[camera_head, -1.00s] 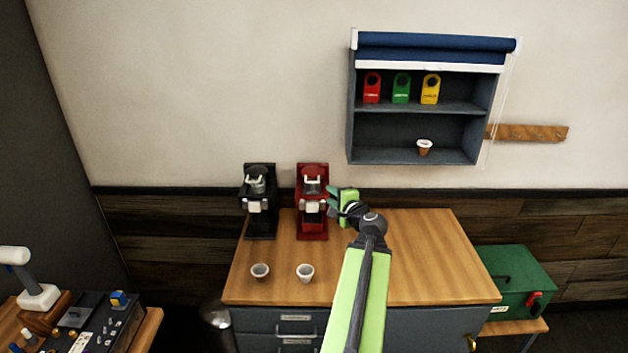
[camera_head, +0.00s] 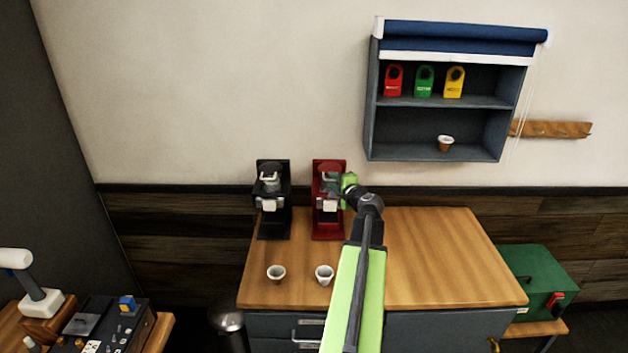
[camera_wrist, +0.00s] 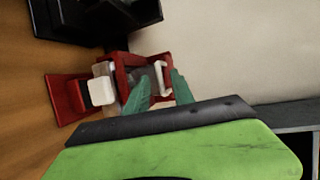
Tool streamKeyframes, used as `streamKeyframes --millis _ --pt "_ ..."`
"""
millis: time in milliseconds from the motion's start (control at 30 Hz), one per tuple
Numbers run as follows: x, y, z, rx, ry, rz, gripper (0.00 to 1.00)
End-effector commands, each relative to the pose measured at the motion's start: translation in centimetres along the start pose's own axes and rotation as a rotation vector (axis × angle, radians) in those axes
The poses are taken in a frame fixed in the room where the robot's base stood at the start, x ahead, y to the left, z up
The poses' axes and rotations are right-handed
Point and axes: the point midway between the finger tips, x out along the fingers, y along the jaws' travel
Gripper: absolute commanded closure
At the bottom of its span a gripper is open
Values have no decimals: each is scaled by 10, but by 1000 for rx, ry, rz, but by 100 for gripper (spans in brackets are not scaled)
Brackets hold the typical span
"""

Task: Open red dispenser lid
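The red dispenser (camera_head: 327,225) stands upright at the back of the wooden counter, right of a similar black dispenser (camera_head: 272,222). In the wrist view the red dispenser (camera_wrist: 62,98) appears turned on its side. A white handle (camera_wrist: 160,79) shows at its top, by the lid. My gripper (camera_head: 336,186) is at the upper right side of the red dispenser in the head view. In the wrist view its two teal fingers (camera_wrist: 164,79) are apart, with the white handle seen between their tips. I cannot tell whether they touch it. My gripper partly hides the lid.
Two small cups (camera_head: 276,273) (camera_head: 324,275) stand on the counter (camera_head: 440,260) near its front edge. A wall shelf (camera_head: 425,101) with red, green and yellow tags hangs above right. A green box (camera_head: 535,275) stands right of the counter. The counter's right half is clear.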

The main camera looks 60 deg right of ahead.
Motion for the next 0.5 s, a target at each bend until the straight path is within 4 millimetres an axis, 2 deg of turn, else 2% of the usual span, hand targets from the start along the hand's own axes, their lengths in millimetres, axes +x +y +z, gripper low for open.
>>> streamKeyframes --millis 33,133,367,500 --pt "7 2 -6 0 2 0 71" --pt "11 2 -10 1 4 0 71" --pt "14 1 -2 -1 -5 1 71" --pt "16 1 3 -2 -11 1 86"
